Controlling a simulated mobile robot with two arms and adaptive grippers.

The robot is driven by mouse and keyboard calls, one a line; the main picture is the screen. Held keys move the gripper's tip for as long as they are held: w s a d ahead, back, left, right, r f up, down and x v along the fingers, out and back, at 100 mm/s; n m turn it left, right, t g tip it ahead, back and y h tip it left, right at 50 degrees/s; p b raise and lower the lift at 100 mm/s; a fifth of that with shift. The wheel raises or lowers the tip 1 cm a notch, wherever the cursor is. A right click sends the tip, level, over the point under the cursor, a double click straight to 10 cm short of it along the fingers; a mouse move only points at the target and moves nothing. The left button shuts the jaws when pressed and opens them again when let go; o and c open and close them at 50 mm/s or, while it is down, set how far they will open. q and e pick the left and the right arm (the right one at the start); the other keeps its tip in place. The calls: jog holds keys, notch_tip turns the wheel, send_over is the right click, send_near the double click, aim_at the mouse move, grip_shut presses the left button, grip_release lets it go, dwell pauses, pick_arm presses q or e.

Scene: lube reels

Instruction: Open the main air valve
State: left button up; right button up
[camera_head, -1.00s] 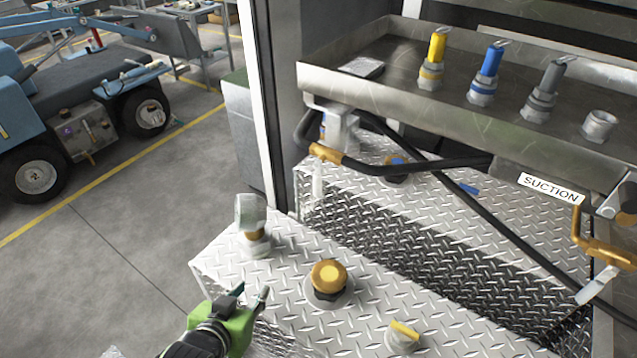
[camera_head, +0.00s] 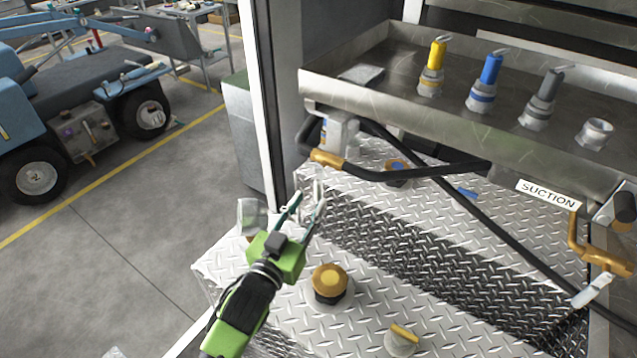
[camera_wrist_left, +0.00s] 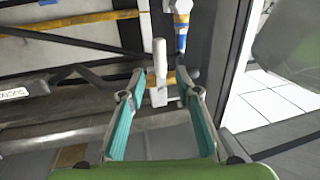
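A brass-coloured valve body (camera_head: 326,158) sits on a dark hose below the left end of the metal tray. A pale lever hangs from it; it shows in the left wrist view as an upright white lever (camera_wrist_left: 160,68) across the brass fitting (camera_wrist_left: 182,77). I cannot read a label on this valve. My left gripper (camera_head: 307,203) is green with teal finger pads and is below the valve. In the left wrist view my left gripper (camera_wrist_left: 160,98) is open, with the lever seen between its fingers; contact is not visible. My right gripper is not in view.
A metal tray (camera_head: 370,97) with coloured nozzles overhangs the tread-plate deck. A second brass valve (camera_head: 600,258) is under the SUCTION label (camera_head: 548,194).

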aim_at(317, 190)
pick_arm(q)
jog(key=p+x, duration=0.1)
jog(key=x, duration=0.5)
jog(key=shift+w+d, duration=0.15)
jog(key=shift+w, duration=0.15)
grip_shut()
